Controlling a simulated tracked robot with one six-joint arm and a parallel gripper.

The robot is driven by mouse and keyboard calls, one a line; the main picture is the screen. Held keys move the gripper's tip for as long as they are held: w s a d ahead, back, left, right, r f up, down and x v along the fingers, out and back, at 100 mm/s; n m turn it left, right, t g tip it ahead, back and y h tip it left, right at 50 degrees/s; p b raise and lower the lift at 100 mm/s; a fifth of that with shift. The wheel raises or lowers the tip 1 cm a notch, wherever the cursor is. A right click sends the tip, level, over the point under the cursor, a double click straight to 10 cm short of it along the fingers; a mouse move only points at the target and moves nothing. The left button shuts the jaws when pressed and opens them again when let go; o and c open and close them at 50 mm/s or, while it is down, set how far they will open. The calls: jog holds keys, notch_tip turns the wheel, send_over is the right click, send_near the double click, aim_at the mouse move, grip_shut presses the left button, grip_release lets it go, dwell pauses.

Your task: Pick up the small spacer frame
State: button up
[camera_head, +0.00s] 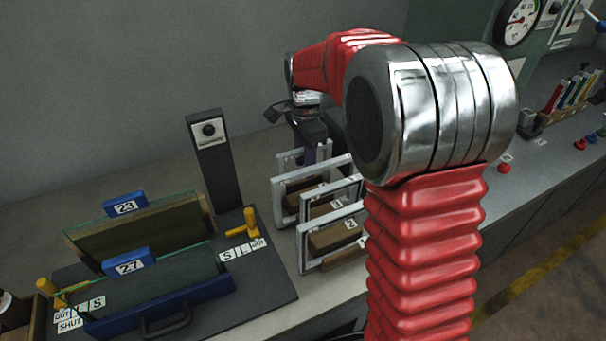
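Several pale rectangular frames stand upright in a row left of my arm. The rearmost frame (288,160) is partly hidden by the frame in front of it (280,192). Two nearer frames, one in the middle (345,187) and one at the front (303,250), stand by numbered wooden blocks. I cannot tell for certain which one is the small spacer frame. My gripper (311,152) points down at the rearmost frame, at its top edge. Its fingertips are dark and small, and I cannot tell whether they grip it. My red and silver arm hides the right side of the row.
A dark station at left holds a glass-like panel (170,232) with blue tags 23 and 27, yellow levers (250,222) and a dark post (213,160). A gauge (520,22) and a rack of coloured cards (572,95) are at right. Bench behind the post is clear.

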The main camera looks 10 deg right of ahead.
jog(key=shift+c, duration=0.3)
grip_shut()
dwell(0.4)
